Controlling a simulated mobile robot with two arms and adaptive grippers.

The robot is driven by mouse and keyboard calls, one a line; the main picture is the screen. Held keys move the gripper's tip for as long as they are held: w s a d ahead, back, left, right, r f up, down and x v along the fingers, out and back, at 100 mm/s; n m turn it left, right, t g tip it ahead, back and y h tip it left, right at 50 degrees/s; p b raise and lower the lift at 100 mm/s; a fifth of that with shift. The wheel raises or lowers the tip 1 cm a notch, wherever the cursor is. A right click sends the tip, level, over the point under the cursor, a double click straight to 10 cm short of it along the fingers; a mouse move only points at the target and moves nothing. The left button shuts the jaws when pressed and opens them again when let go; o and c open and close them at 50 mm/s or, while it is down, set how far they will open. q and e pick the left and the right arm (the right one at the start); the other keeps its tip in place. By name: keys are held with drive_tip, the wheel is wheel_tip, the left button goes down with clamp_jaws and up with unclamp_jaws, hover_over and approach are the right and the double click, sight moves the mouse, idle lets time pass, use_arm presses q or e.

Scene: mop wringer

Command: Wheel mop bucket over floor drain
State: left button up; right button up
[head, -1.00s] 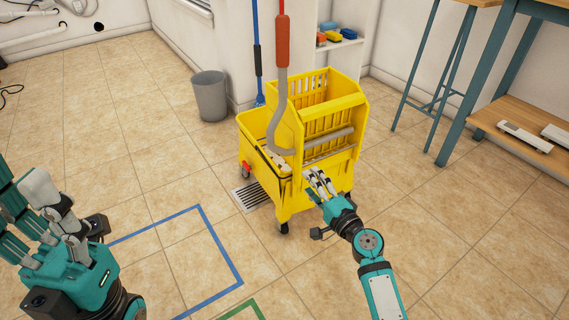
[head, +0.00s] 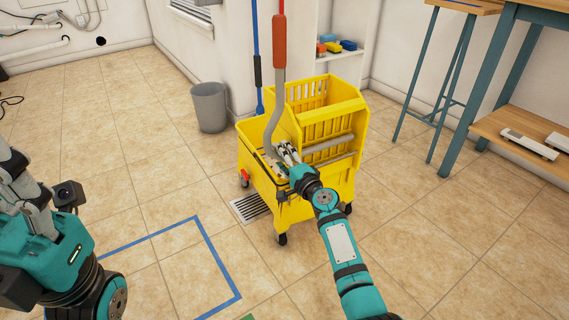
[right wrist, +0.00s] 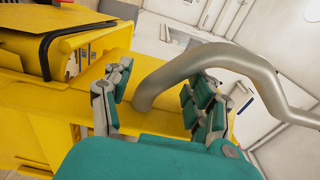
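The yellow mop bucket (head: 262,172) with its wringer (head: 335,112) stands upright on casters in the head view. The floor drain (head: 250,207) is a dark grate at the bucket's front left, and the bucket hides part of it. A bent grey wringer lever (head: 279,97) with a red grip (head: 279,42) rises from the wringer. My right gripper (head: 284,153) is at the lever's lower end. In the right wrist view its fingers (right wrist: 165,95) are apart, with the grey lever (right wrist: 195,65) passing between them; contact is unclear. My left gripper (head: 22,190) is at the left edge, partly cut off.
A grey bin (head: 209,107) stands by the wall behind the bucket. A blue tape outline (head: 215,250) marks the floor in front. A stool (head: 440,80) and workbench (head: 510,125) are at the right. Tiled floor at left is clear.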

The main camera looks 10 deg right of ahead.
drive_tip(key=shift+f, duration=0.15)
clamp_jaws()
idle(0.4)
